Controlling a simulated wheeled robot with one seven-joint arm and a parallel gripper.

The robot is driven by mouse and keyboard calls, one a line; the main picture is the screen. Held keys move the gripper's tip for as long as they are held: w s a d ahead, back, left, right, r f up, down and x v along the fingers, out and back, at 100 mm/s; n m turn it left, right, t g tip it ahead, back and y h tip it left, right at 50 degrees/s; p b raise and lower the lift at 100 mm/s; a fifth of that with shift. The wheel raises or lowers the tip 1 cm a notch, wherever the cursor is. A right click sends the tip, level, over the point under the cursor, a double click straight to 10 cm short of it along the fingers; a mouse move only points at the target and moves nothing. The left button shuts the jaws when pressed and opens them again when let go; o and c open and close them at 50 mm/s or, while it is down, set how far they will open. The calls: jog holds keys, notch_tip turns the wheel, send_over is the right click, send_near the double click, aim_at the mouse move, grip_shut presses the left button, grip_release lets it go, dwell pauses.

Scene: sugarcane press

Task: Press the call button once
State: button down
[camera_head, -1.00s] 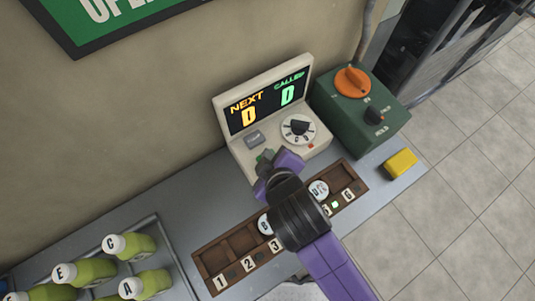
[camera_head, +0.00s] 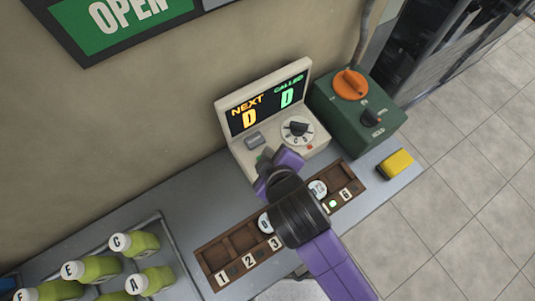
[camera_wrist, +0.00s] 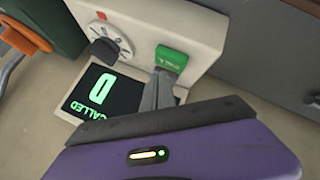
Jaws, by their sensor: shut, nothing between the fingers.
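The call button (camera_wrist: 172,58) is a green block with white lettering on top of the beige console (camera_head: 246,161). My gripper (camera_wrist: 164,76) is shut and empty. In the wrist view its grey fingertips are at the display-side edge of the button and overlap it. I cannot tell whether they touch or press it. The console display (camera_head: 268,105) reads NEXT D in orange and CALLED D in green.
A numbered wooden rack (camera_head: 217,256) lies in front. Bottles (camera_head: 138,242) stand at left.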

notch_tip(320, 180, up, 5)
jog(key=p, duration=0.5)
jog(key=shift+r, duration=0.1)
dwell(0.8)
jog(key=shift+w+a, duration=0.1)
jog(key=w+a+r+t+y, duration=0.1)
jog(key=a+r+t+y, duration=0.1)
jog(key=a+r, duration=0.25)
jog(key=s+d+r+m+t+y, duration=0.2)
jog(key=s+d+r, duration=0.1)
jog(key=d, duration=0.2)
jog(key=s+d+f+m+t+h+b, duration=0.2)
jog(key=s+d+m+h+b, duration=0.3)
jog(key=s+d, duration=1.5)
jog(key=s+m+h, duration=0.1)
jog(key=s+m, duration=0.1)
jog(key=m, duration=0.3)
jog(key=shift+f+h, duration=0.3)
jog(key=shift+f, duration=0.1)
